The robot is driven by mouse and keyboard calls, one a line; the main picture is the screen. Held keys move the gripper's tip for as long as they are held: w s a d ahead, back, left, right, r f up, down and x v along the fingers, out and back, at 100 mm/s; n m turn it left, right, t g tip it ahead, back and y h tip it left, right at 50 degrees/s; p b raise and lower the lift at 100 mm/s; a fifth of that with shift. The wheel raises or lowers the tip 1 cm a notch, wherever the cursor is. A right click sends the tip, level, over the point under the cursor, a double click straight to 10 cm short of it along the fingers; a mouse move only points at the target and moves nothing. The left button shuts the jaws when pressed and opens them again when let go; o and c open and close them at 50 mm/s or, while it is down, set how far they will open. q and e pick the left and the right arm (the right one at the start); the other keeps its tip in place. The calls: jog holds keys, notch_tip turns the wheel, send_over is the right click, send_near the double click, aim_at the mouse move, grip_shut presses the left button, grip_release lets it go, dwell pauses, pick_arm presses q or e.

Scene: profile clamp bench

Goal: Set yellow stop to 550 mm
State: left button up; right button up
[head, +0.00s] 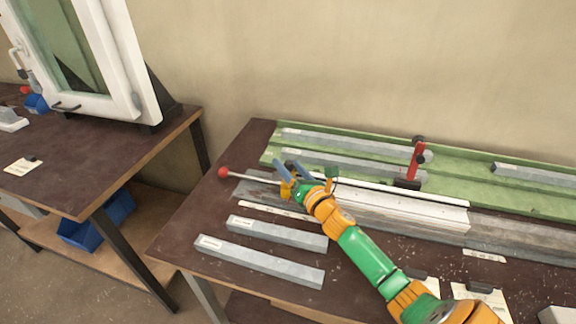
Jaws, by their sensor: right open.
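My right gripper (281,164) reaches in from the lower right over the near edge of the green rail bed, its two blue-grey fingers apart. A small yellow-orange part (287,190) shows at the base of the fingers. I cannot tell whether it is the yellow stop or part of my gripper. No scale numbers can be read. A white profile (400,208) lies along the bench to the right of the gripper. A red upright clamp (415,160) with black knobs stands farther right. My left gripper is not in view.
A lever with a red ball (223,172) sticks out left of the gripper. Grey bars lie on the green bed (465,165), and two more bars (262,262) lie on the near table. Labels and dark blocks are at the lower right. A second table (90,160) holds a white window frame.

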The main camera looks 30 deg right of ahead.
jog(key=shift+w, duration=0.2)
jog(key=shift+s+r, duration=0.1)
grip_shut()
dwell(1.3)
